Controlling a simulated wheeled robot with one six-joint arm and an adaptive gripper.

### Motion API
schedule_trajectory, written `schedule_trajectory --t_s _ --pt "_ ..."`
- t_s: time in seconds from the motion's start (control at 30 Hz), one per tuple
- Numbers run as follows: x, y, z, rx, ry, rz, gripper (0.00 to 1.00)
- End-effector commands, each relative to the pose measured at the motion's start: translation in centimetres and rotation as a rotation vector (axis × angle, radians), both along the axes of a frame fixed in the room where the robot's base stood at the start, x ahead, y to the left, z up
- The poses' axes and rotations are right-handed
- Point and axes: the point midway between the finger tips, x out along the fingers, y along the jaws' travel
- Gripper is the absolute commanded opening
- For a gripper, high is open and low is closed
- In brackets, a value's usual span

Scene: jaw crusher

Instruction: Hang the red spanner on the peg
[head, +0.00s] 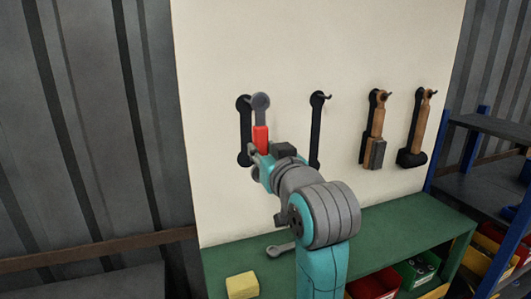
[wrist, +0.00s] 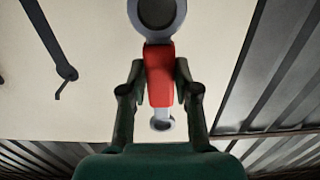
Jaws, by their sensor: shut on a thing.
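The red spanner has a red grip (head: 261,138) and grey metal ends, and stands roughly upright in front of the board. My gripper (head: 257,153) is shut on it. In the wrist view my gripper (wrist: 158,92) pinches the red grip of the red spanner (wrist: 160,70) between both fingers, with the large ring end at the top edge. The white board (head: 290,60) carries dark tool outlines. The leftmost outline (head: 244,130) is just left of the spanner; its peg is not clearly seen. A second outline has a bare peg (head: 326,97). I cannot tell the spanner's distance from the board.
Red and green bins (head: 418,270) sit below. Blue shelving (head: 470,150) stands at right.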

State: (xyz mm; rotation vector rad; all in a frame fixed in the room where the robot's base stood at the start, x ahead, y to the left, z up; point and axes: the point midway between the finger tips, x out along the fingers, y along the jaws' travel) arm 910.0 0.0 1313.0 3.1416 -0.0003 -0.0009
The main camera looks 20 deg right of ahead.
Motion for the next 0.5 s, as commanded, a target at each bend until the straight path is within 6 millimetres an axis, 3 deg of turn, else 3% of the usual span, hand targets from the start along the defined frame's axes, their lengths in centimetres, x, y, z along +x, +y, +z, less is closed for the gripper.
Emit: schedule_trajectory --t_s 0.5 --pt "2.7 0.0 -0.2 0.000 -0.001 0.000 0.00"
